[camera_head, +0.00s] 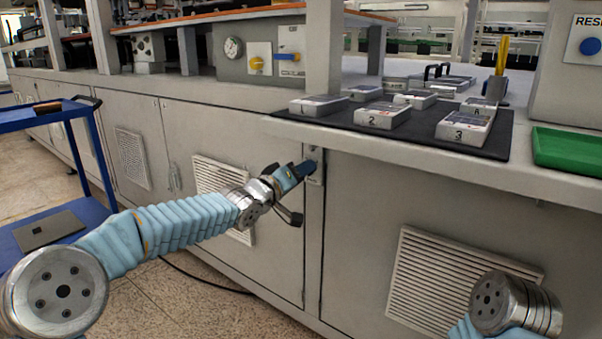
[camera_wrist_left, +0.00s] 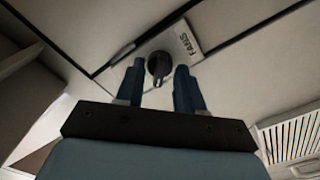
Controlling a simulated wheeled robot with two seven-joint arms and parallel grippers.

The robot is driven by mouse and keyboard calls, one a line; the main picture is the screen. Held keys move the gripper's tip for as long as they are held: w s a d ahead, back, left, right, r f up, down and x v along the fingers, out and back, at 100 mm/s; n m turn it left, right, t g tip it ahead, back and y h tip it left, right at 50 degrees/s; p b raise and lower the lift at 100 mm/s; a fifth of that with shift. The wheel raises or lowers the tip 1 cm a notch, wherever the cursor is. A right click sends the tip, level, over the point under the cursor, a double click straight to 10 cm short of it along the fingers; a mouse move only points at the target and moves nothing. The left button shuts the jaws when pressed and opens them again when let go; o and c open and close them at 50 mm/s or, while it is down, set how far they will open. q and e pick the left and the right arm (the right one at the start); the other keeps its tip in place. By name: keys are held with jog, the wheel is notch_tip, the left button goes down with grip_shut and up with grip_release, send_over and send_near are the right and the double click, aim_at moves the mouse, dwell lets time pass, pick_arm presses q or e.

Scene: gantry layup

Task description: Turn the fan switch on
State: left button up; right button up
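The fan switch is a dark round knob (camera_wrist_left: 158,66) on a light plate marked FANS (camera_wrist_left: 186,40). In the head view its plate (camera_head: 317,168) is on the cabinet front, just under the worktop edge. My left gripper (camera_head: 304,168) is at the plate and partly hides the switch. In the left wrist view my left gripper (camera_wrist_left: 160,75) is open, with one blue finger on each side of the knob. I cannot tell whether the fingers touch it. My right arm shows at the lower right of the head view, but its gripper is out of view.
Above the switch, the worktop carries a dark mat (camera_head: 410,137) with several numbered boxes. A green tray (camera_head: 565,150) is at the right. A blue cart (camera_head: 85,130) stands at the left. Vent grilles (camera_head: 455,280) sit in the cabinet front. Free floor lies before the cabinets.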

pick_arm(q)
grip_shut()
jog(key=shift+m, duration=0.4)
jog(key=m+b, duration=0.2)
jog(key=m, duration=1.5)
jog(key=shift+f, duration=0.1)
dwell(0.6)
